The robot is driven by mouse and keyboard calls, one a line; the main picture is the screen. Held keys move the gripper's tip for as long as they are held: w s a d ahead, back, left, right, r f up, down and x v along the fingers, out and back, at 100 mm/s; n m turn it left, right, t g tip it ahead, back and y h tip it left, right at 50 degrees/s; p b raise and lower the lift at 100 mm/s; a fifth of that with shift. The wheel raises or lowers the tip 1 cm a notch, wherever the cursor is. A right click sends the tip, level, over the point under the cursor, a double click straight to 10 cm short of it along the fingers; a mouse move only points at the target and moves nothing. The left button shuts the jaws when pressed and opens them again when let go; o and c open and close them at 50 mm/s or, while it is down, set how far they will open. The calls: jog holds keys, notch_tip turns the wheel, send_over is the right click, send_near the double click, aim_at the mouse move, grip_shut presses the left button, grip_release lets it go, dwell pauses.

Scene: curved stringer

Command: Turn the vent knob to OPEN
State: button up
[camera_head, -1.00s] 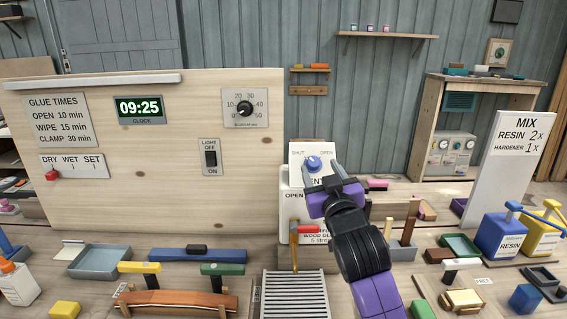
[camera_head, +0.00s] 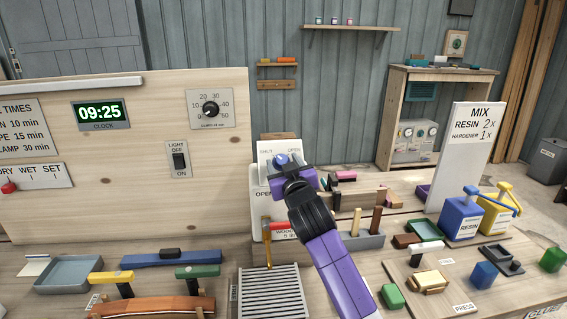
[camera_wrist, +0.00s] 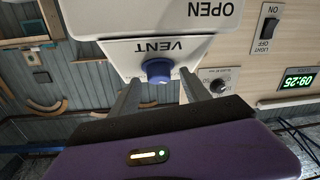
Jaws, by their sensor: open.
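The blue vent knob (camera_head: 282,159) is on a white panel (camera_head: 266,169) with SHUT at its upper left and OPEN at its upper right. My gripper (camera_head: 287,164) is open in front of it and partly covers the panel. In the wrist view the panel appears upside down, with the word VENT by the knob (camera_wrist: 158,69). My gripper's fingers (camera_wrist: 160,83) stand apart, one to each side of the knob, with visible gaps. I cannot tell whether they reach around it. The knob's pointer direction cannot be made out.
A wooden board (camera_head: 130,200) with a clock, dial and light switch (camera_head: 179,161) stands left of the panel. A tray with upright wooden pieces (camera_head: 362,240) is right of my arm.

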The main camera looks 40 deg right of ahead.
grip_shut()
